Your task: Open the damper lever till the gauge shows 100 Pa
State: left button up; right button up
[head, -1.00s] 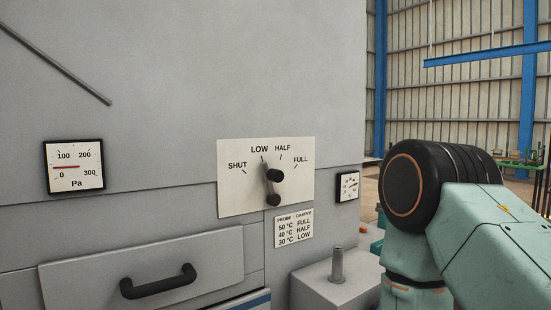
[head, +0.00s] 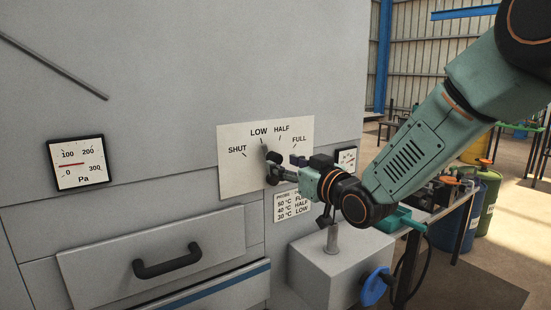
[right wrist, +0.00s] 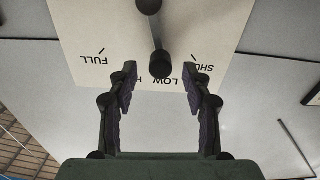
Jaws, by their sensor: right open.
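The damper lever (right wrist: 161,62) has a dark knob and stands near the LOW mark of its white scale plate (head: 232,178). The head view shows it partly hidden by my right gripper (head: 280,172). In the right wrist view, where the lettering is upside down, my right gripper (right wrist: 160,80) is open. Its two fingers stand on either side of the knob, with gaps on both sides. The pressure gauge (head: 79,165) is on the left of the grey housing, its red needle about midway between 0 and 100 Pa. My left gripper is not in view.
A smaller gauge (head: 345,160) and a probe/damper label (head: 285,212) sit close to my right arm, both partly covered. Below are a drawer with a black handle (head: 167,262) and a grey block (head: 325,268) with an upright post.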

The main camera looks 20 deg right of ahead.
aim_at(278, 161)
jog(key=x, duration=0.4)
jog(key=shift+a+r+p, duration=0.1)
jog(key=shift+p, duration=0.2)
jog(key=shift+w, duration=0.25)
jog(key=shift+c, duration=0.4)
grip_shut()
